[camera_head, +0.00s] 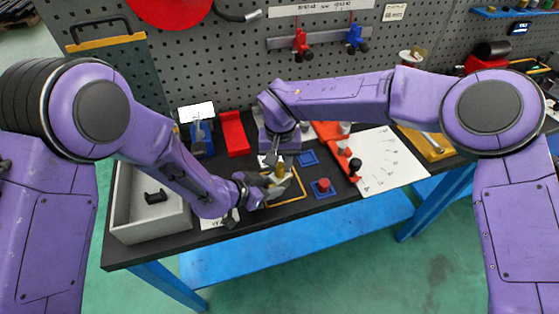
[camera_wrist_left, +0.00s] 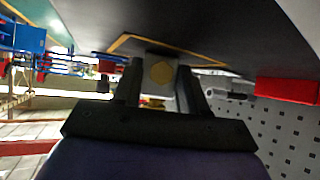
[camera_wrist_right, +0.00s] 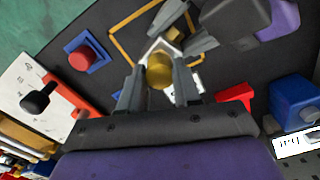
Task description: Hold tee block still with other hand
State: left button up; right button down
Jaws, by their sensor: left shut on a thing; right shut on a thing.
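The tee block is a small light-grey block, seen in the left wrist view (camera_wrist_left: 148,62) with a yellow-brass hexagonal face (camera_wrist_left: 162,72) toward the camera. My left gripper (camera_head: 277,182) has its fingers on either side of the block, low over the table. My right gripper (camera_wrist_right: 160,82) comes from above and is shut on a round brass fitting (camera_wrist_right: 160,66). The fitting is right at the block; in the right wrist view the block's pale edge (camera_wrist_right: 151,45) shows around it. Whether the fitting is seated in the block is hidden by the fingers.
A yellow outline (camera_wrist_right: 122,50) marks the black table around the work. A blue square with a red knob (camera_head: 323,187) is to the right. A grey bin (camera_head: 150,222) stands left, a red tray (camera_head: 234,134) behind. A white sheet (camera_head: 385,160) lies right.

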jog(key=m, duration=0.4)
jog(key=shift+m, duration=0.5)
jog(key=m, duration=0.2)
jog(key=shift+m, duration=0.3)
jog(key=m, duration=0.2)
jog(key=shift+m, duration=0.3)
jog(key=m, duration=0.2)
jog(key=shift+m, duration=0.3)
jog(key=m, duration=0.2)
jog(key=shift+w+m, duration=0.1)
jog(key=shift+m, duration=0.2)
